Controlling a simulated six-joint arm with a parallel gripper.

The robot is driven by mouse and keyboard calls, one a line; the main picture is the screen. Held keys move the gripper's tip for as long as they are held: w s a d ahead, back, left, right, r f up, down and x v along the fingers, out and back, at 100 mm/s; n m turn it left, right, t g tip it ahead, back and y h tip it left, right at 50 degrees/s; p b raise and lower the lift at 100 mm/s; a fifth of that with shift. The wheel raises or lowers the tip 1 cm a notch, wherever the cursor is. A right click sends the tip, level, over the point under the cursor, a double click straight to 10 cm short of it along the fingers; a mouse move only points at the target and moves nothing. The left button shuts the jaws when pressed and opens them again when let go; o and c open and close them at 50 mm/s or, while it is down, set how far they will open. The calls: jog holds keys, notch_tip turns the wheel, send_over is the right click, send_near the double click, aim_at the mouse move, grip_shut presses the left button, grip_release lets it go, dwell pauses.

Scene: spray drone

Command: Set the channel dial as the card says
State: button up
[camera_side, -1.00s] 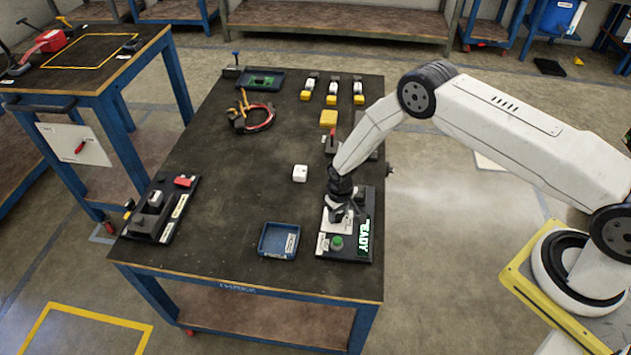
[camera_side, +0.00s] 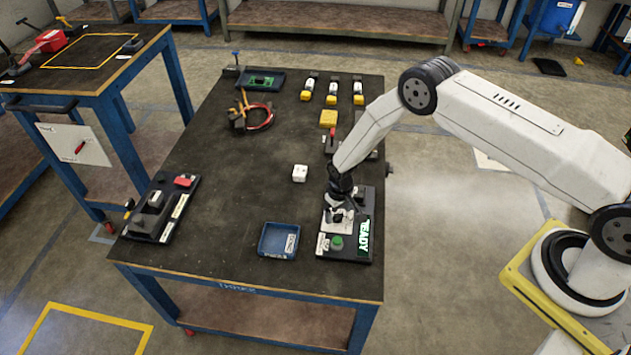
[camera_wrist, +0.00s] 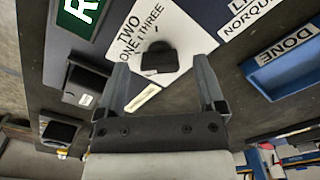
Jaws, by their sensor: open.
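The channel dial is a black knob (camera_wrist: 158,58) on a white plate (camera_wrist: 178,28) marked ONE, TWO and THREE in the wrist view. Which mark the knob points at is not clear. My gripper (camera_wrist: 160,66) is open, with one finger on either side of the knob and visible gaps between. In the side view my gripper (camera_side: 341,212) is low over the control panel (camera_side: 326,251) and hides most of the dial. A lit green READY display (camera_side: 364,236) is beside it. I cannot make out a card with a readable dial setting.
A green button (camera_side: 337,242) is on the panel's near end. A blue tray labelled DONE (camera_side: 265,246) stands to its left. A white cube (camera_side: 300,172) lies behind. A black switch box (camera_side: 152,210) is at the table's left edge.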

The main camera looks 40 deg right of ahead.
aim_at(338, 214)
jog(key=shift+r, duration=3.55)
jog(key=shift+r, duration=0.1)
jog(key=shift+r, duration=0.2)
notch_tip(338, 214, up, 9)
jog(key=s+d, duration=0.1)
jog(key=s, duration=0.1)
jog(key=s+d+r+t, duration=0.2)
jog(key=s+d+r, duration=0.1)
jog(key=s+r, duration=1.3)
jog(key=shift+s+r+t, duration=0.15)
jog(key=shift+s+t, duration=0.15)
jog(key=shift+s, duration=0.9)
